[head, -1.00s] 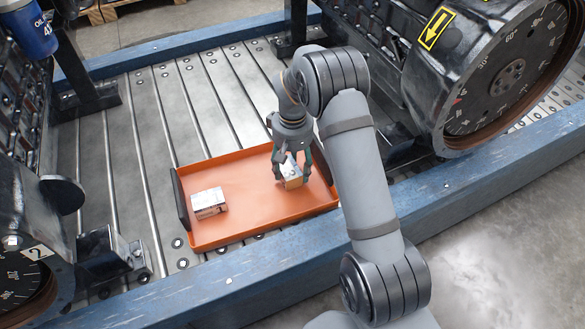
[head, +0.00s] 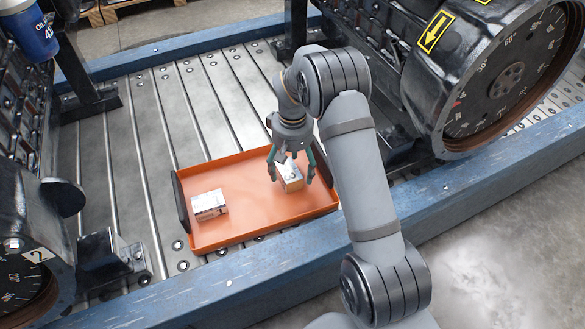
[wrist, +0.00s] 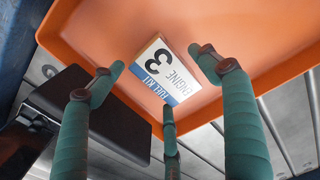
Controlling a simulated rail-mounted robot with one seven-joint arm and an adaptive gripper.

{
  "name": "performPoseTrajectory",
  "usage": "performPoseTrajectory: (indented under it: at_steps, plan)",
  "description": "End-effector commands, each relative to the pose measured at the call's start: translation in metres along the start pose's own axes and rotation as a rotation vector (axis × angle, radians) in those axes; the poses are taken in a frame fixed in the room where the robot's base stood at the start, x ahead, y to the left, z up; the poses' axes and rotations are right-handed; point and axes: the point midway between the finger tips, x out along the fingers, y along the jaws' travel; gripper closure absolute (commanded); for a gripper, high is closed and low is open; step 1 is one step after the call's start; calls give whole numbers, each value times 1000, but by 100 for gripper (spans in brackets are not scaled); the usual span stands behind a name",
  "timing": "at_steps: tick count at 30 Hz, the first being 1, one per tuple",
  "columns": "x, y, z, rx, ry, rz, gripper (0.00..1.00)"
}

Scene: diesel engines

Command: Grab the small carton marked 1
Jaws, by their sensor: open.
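An orange tray (head: 262,223) lies on the ribbed metal deck and holds two small cartons. The right carton (head: 291,183), brown-sided with a white top, is under my gripper (head: 291,173). In the wrist view this carton (wrist: 166,72) shows a white and blue label reading "ENGINE FUEL KIT 3". My gripper (wrist: 158,80) is open, its three green fingers spread around that carton without gripping it. The left carton (head: 209,204), whitish with printing, lies near the tray's left end, well apart from my gripper. Its number is too small to read. No carton marked 1 can be made out.
The tray has dark end walls; the left one (head: 181,201) shows clearly. Black engines (head: 410,60) flank the deck on both sides. A blue beam (head: 235,283) runs along the front. The tray's middle, between the cartons, is clear.

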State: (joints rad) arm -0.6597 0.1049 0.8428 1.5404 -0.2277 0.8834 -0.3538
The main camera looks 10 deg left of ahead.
Motion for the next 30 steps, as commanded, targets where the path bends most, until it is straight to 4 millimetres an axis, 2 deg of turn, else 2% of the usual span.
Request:
performPoseTrajectory:
  at_steps: [1,9,15,21,30]
  plan:
    - [-13,1,-1,1,3,0,24]
    - [-73,1,-1,1,4,1,24]
    - [-103,0,-1,-1,3,1,24]
    - [-112,0,0,1,1,0,24]
    - [-111,0,0,1,1,0,24]
